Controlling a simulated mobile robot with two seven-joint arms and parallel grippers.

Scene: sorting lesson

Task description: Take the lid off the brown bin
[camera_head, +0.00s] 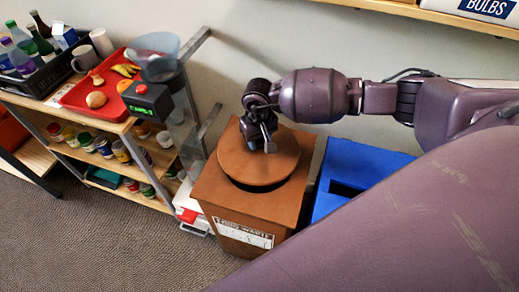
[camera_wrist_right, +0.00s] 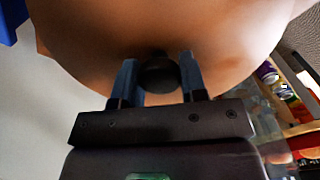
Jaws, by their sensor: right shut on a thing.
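The brown bin (camera_head: 222,203) stands on the floor against the wall, with a white label on its front. Its round brown lid (camera_head: 250,160) is over the top opening. A dark crescent shows below the lid's front edge, so the lid looks a little raised or shifted back from the opening. My right gripper (camera_head: 268,146) is at the middle of the lid. In the right wrist view its two fingers (camera_wrist_right: 160,78) are shut on the lid's dark round knob (camera_wrist_right: 158,74), and the lid's brown face (camera_wrist_right: 85,40) fills the background. My left gripper is not in view.
A blue bin (camera_head: 352,172) with a slot stands right of the brown bin. At left, a shelf unit holds a red tray (camera_head: 78,98) with food, a black crate of bottles, a scale (camera_head: 148,100) and several jars. A wall shelf (camera_head: 440,14) is above. Carpet is clear in front.

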